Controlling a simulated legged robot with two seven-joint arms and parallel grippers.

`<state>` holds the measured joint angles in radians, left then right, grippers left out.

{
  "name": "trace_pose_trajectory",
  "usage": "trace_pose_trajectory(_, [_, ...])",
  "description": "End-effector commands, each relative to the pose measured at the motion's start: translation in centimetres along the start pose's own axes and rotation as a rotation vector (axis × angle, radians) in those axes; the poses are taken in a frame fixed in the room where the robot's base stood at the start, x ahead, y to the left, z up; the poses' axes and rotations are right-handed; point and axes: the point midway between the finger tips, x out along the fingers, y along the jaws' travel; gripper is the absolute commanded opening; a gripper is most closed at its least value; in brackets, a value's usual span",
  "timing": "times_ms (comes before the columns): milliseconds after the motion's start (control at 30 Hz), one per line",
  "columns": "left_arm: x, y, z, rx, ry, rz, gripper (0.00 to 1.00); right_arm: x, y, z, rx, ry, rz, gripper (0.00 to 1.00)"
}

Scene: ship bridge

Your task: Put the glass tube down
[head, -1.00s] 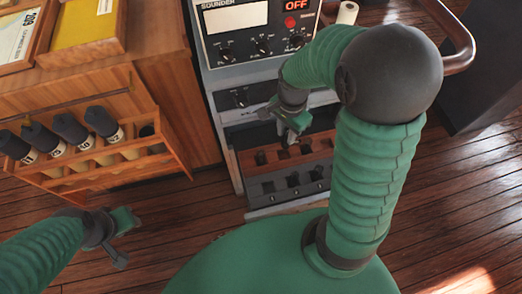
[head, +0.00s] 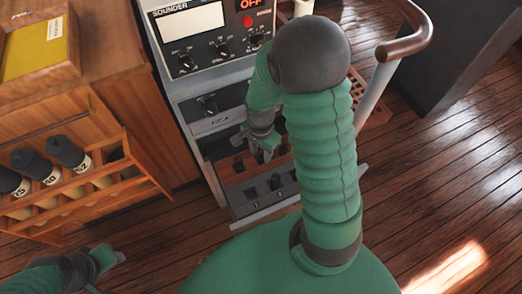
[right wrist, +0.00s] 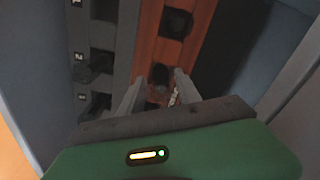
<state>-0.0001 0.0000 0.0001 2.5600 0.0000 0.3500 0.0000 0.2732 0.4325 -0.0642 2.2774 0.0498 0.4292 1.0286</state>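I cannot make out the glass tube for certain in either view. My right gripper (head: 266,152) is in the lower bay of the sounder console, above a reddish wooden rack (head: 240,176) with dark round sockets. In the right wrist view its two fingers (right wrist: 157,82) are apart over the same rack (right wrist: 151,25), near one dark socket (right wrist: 160,73). A small glint shows by the right finger; I cannot tell what it is. My left gripper (head: 108,260) is low at the left, partly cut off, and no held thing shows.
A grey strip with dark knobs (head: 262,190) runs beside the rack. A wooden holder (head: 95,185) at left carries several dark-capped bottles (head: 68,153) and empty slots. The sounder panel (head: 215,35) stands above. A brown handrail (head: 410,40) is at upper right. Floor at right is clear.

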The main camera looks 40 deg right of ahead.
Motion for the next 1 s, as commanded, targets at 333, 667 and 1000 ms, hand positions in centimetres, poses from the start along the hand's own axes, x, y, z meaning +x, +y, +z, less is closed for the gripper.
trace_pose_trajectory(333, [-0.1,0.0,0.0,0.000,0.000,0.000,0.36,-0.1,0.0,-0.1,0.000,0.000,-0.001,0.48])
trace_pose_trajectory(667, [-2.4,0.0,-0.6,0.000,0.000,0.000,0.36,-6.9,-0.1,-0.1,-0.001,0.003,-0.006,0.48])
trace_pose_trajectory(1000, [-3.5,0.0,-0.8,0.000,0.000,0.000,0.36,-12.1,-0.1,0.2,-0.033,0.002,-0.005,0.48])
